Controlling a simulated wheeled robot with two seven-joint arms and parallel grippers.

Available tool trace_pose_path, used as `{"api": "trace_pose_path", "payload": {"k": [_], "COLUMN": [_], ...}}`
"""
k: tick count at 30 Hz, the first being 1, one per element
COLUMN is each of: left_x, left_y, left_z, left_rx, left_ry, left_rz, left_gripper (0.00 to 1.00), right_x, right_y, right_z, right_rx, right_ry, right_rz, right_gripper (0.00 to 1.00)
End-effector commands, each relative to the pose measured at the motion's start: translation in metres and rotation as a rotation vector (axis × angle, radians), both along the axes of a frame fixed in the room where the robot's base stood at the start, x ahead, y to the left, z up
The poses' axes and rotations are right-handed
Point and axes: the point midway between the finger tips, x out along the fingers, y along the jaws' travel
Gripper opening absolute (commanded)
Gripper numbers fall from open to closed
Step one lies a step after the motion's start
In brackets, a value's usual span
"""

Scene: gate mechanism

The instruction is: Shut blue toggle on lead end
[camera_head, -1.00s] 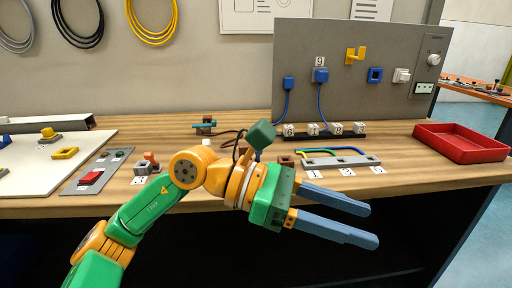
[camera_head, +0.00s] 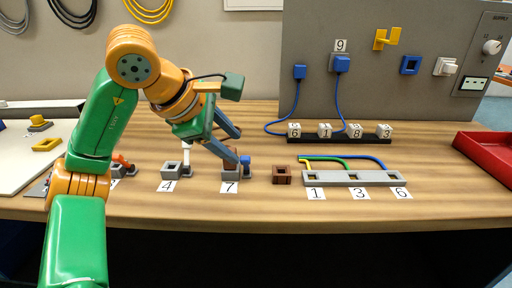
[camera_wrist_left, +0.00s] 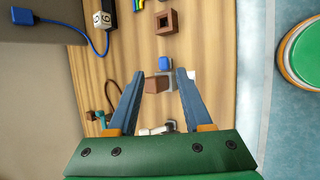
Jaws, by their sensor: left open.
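The blue toggle (camera_head: 246,160) stands at the right side of a small grey block (camera_head: 230,174) at label 7. A brown piece, perhaps the lead end, sits at that block, partly hidden by a finger in the head view. The wrist view shows the brown piece (camera_wrist_left: 152,85) between my fingertips and the blue toggle (camera_wrist_left: 165,63) just beyond them. My left gripper (camera_head: 238,147) is open, its fingers pointing down and right at the block. Whether a finger touches anything is unclear. My right gripper is not in view.
Just right stands a brown square socket (camera_head: 282,175). Beyond it is a grey strip (camera_head: 335,180) with coloured wires. A white-topped fixture stands at label 4 (camera_head: 168,187). Numbered cubes (camera_head: 325,130) stand before the grey panel (camera_head: 370,80). The table's front edge is close.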

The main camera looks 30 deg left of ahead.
Motion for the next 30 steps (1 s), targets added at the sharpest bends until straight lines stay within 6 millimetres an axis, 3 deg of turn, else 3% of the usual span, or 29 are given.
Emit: {"api": "trace_pose_path", "payload": {"k": [3, 7, 17, 21, 23, 30], "left_x": [0.015, 0.028, 0.034, 0.034, 0.034, 0.034], "left_y": [-0.002, -0.004, -0.005, -0.005, -0.005, -0.005], "left_z": [-0.024, -0.039, -0.045, -0.045, -0.045, -0.044], "left_rx": [0.0, 0.001, 0.0, -0.001, 0.0, -0.003], "left_ry": [0.004, 0.004, -0.001, 0.0, 0.0, 0.004], "left_rz": [0.0, -0.002, -0.003, -0.003, -0.004, -0.004], "left_gripper": [0.5, 0.5, 0.5, 0.12, 0.0, 0.0], "right_x": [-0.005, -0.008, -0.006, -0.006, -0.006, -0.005], "right_y": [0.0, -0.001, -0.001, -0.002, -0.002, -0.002], "right_z": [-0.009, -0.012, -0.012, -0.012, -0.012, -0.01], "right_rx": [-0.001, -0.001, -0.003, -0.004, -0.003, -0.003], "right_ry": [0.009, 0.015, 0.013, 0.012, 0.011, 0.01], "right_rz": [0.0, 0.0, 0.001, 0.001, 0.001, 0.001], "right_gripper": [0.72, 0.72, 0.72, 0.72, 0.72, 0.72]}}
